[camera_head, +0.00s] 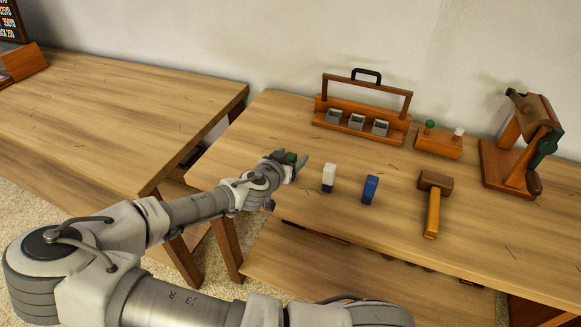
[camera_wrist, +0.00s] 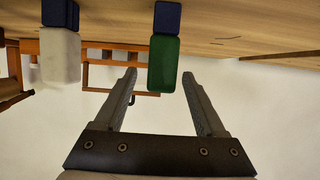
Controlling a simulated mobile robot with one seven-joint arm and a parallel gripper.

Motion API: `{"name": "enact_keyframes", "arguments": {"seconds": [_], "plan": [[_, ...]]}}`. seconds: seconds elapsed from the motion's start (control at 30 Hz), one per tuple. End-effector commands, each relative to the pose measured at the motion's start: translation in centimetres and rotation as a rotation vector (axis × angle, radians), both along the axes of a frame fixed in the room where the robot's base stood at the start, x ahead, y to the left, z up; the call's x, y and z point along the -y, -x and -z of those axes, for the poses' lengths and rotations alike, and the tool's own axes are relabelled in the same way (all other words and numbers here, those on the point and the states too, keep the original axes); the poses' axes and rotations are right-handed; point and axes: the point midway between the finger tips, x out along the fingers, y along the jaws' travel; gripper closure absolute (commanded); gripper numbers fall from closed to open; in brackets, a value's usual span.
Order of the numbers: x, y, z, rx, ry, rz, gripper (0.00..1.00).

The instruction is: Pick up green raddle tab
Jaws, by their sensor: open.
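The green raddle tab (camera_head: 291,158) stands upright near the left end of the right-hand table. In the wrist view the tab (camera_wrist: 164,65) has a green block joined to a dark blue part, and its green end lies between my fingertips. My gripper (camera_head: 291,162) is open, with a finger on either side of the tab. In the wrist view my gripper (camera_wrist: 159,75) shows gaps between both fingers and the tab, the right finger being nearer. The fingers partly hide the tab in the head view.
A white tab (camera_head: 329,174) and a blue tab (camera_head: 370,189) stand to the right in a row. A mallet (camera_head: 432,205) lies farther right. Behind are a wooden tote (camera_head: 340,101), a small block with pegs (camera_head: 438,143) and a wooden stand (camera_head: 510,170). Another table (camera_head: 100,110) is at left.

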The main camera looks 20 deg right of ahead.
Motion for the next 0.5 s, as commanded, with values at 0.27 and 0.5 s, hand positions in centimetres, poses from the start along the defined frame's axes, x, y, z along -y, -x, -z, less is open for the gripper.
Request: {"name": "enact_keyframes", "arguments": {"seconds": [0.27, 0.5], "plan": [[1.9, -1.9, 1.1, -0.001, 0.001, 0.003, 0.28], [1.9, -1.9, 1.1, 0.000, 0.000, 0.001, 0.29]]}}
